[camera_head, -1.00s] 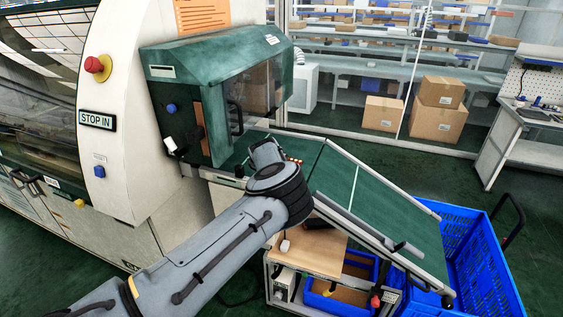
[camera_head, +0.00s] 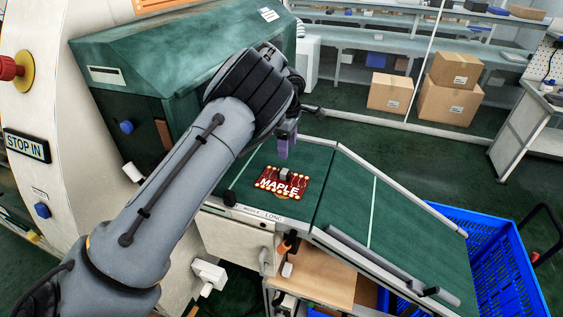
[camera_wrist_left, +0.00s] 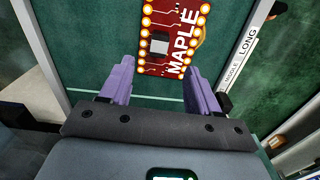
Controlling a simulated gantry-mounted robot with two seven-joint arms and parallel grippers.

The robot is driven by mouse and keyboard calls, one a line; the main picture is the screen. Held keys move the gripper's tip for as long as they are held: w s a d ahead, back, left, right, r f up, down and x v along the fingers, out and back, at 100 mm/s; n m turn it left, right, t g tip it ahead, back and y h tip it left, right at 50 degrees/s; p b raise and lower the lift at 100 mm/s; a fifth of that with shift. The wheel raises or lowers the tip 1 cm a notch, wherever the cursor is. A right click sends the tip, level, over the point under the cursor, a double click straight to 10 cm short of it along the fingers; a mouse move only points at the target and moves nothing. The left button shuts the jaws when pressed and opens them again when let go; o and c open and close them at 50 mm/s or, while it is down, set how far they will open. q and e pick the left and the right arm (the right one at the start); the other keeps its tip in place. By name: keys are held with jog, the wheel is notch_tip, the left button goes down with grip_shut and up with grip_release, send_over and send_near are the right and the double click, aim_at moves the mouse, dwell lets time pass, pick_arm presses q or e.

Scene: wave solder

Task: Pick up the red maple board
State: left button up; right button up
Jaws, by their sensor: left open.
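The red maple board (camera_head: 277,184) lies flat on the green conveyor bed, its white MAPLE lettering and gold edge pads facing up. A grey chip sits on it. My left gripper (camera_head: 284,143) is above and just behind the board in the head view, with purple fingers. In the left wrist view the board (camera_wrist_left: 170,45) lies beyond the two purple fingertips (camera_wrist_left: 158,78), which are apart with nothing between them. The board's far end is cut off by that view's top edge. My right gripper is not in view.
The green machine hood (camera_head: 150,60) stands close to my left arm. The conveyor (camera_head: 330,200) slopes down at right toward a blue crate (camera_head: 490,250). Its metal side rail (camera_head: 245,217) runs along the near edge. Cardboard boxes (camera_head: 450,95) stand far behind.

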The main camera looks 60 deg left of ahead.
pick_arm(q)
jog(key=b, duration=0.1)
send_over(287, 172)
notch_tip(287, 172, down, 6)
jog(key=shift+r, duration=0.2)
jog(key=shift+a+f+b, duration=0.1)
jog(key=shift+f+b, duration=0.5)
jog(key=shift+f, duration=2.25)
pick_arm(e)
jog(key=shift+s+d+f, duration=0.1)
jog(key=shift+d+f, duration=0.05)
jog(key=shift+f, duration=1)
pick_arm(q)
jog(key=shift+c, duration=0.4)
grip_shut()
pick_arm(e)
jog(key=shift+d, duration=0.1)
